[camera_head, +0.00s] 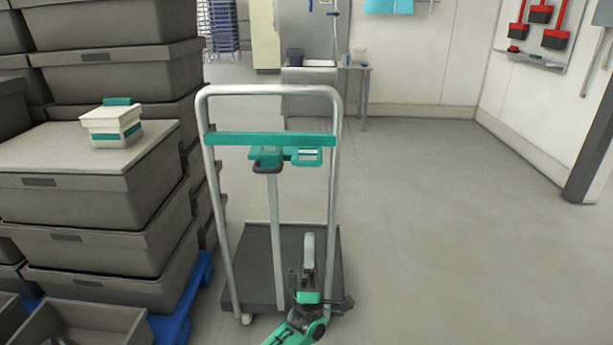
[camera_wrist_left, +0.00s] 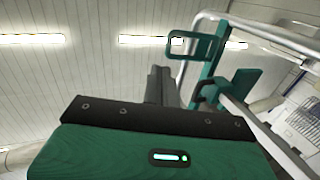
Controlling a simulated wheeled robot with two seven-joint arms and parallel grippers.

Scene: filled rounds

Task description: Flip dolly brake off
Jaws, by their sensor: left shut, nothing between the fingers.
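The dolly (camera_head: 209,230) has a grey tube frame, a dark flat deck and a teal crossbar (camera_head: 225,139). Below the crossbar are a dark-edged lever piece (camera_head: 268,168) on a teal bracket and a teal loop (camera_head: 306,163). Which of these is the brake, and its setting, I cannot tell. In the left wrist view the teal loop (camera_wrist_left: 168,48) stands just beyond the fingers, beside the tube frame (camera_wrist_left: 262,32). My left gripper (camera_head: 309,240) is shut and empty, below the crossbar in the head view; its fingers (camera_wrist_left: 158,84) point up toward the loop. My right gripper is not in view.
Stacked grey crates (camera_head: 80,190) stand close on the dolly's left, on a blue pallet (camera_head: 185,305). A small white box (camera_head: 108,122) sits on one stack. Open floor (camera_head: 450,220) lies to the right. A dark post (camera_head: 592,150) stands at the right edge.

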